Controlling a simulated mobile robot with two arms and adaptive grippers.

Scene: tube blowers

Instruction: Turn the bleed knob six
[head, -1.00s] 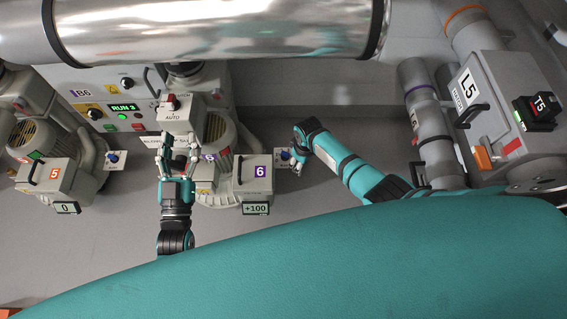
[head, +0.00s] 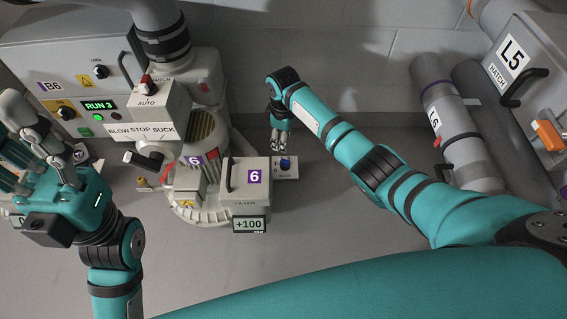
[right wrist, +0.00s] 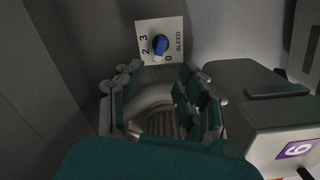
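The bleed knob of unit 6 (head: 286,163) is a small blue knob on a white plate (head: 292,174), beside the grey filter box marked 6 (head: 262,195). In the right wrist view the knob (right wrist: 160,45) sits on its plate marked BLEED, with 0, 2 and 3 readable. My right gripper (head: 281,142) is just behind the knob in the head view, fingers pointing down. In the right wrist view its fingers (right wrist: 165,100) are apart, with nothing between them and the knob beyond. My left gripper (head: 38,150) is open and empty at the far left, away from the knob.
A display (head: 250,224) under the filter box reads +100. The grey cabinet B6 (head: 75,65) shows RUN 3. A blow/stop/suck lever (head: 150,160) stands left of the box. Pipe L6 (head: 450,120) and hatch L5 (head: 520,75) are at the right.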

